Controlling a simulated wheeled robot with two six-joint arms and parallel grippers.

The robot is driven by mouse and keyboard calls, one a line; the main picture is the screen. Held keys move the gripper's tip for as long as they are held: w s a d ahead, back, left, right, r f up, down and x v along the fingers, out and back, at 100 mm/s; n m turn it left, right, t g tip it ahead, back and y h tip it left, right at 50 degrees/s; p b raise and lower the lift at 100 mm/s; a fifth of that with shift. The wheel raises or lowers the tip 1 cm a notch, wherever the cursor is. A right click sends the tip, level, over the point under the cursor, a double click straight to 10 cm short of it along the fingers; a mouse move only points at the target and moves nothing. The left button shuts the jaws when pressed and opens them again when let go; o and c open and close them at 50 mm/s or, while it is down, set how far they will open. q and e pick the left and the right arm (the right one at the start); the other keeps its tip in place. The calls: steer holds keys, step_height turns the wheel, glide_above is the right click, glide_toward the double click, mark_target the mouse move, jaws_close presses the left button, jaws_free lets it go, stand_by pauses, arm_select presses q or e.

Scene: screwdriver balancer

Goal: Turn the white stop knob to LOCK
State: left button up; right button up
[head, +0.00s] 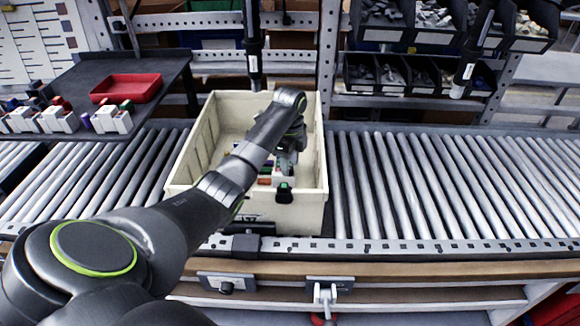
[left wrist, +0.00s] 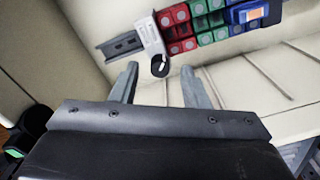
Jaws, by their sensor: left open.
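The white stop knob (head: 325,293) sits on a small plate on the front face of the conveyor, below the rollers, in the head view. Its plate's lettering is too small to read. My left gripper (head: 286,168) is inside the cream crate (head: 308,212), up and left of the knob and apart from it. The knob does not show in the left wrist view. My right gripper is not in view.
A plate with a dark knob (head: 227,287) is left of the white knob. Two screwdrivers (head: 253,62) (head: 468,65) hang above the conveyor. A red tray (head: 127,88) and terminal block assemblies (head: 108,119) stand on the left table. The right rollers (head: 440,185) are clear.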

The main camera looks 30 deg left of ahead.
arm_select(q)
steer(key=shift+f, duration=0.75)
